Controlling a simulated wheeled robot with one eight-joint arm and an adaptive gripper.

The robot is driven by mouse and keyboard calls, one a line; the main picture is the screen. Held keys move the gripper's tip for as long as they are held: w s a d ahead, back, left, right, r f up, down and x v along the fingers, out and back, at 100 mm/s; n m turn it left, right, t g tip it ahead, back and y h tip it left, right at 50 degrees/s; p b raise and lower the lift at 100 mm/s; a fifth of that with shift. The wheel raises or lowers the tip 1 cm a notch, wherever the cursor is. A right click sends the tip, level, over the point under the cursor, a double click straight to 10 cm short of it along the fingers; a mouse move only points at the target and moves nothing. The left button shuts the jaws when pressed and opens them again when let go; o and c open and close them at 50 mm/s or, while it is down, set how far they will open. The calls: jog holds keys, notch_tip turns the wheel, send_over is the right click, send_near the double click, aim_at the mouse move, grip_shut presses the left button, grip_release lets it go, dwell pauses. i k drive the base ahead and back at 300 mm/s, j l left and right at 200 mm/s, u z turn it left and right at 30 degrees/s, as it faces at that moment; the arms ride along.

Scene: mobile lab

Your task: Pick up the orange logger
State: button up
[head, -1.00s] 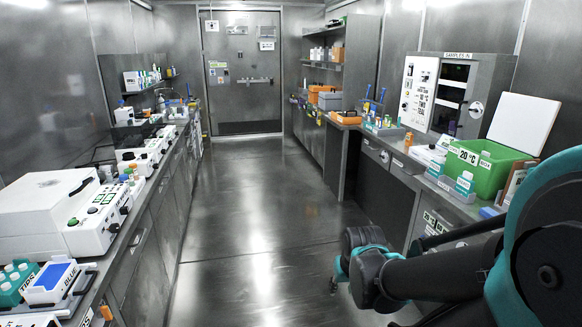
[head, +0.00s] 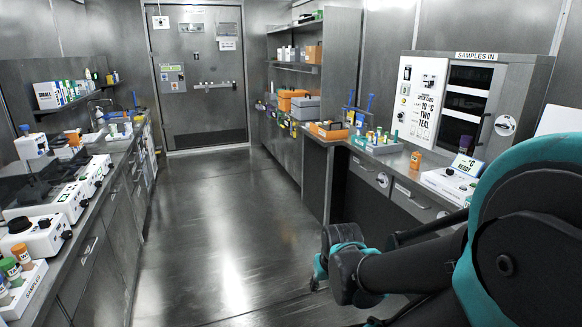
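A small orange upright item (head: 415,160) stands on the right-hand counter, in front of the white sample cabinet. It may be the orange logger, but it is too small to be sure. It stands clear, with bare counter around it. My arm reaches in from the lower right, over the floor and well short of this item. I cannot make out my gripper's fingers in the head view.
The left bench (head: 95,235) is crowded. The aisle floor (head: 225,215) is clear.

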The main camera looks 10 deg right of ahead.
aim_at(416, 161)
jog(key=i+z, duration=0.15)
jog(key=i, duration=0.7)
jog(key=i+j+z, duration=0.2)
jog(key=i, duration=0.6)
jog(key=l, duration=0.1)
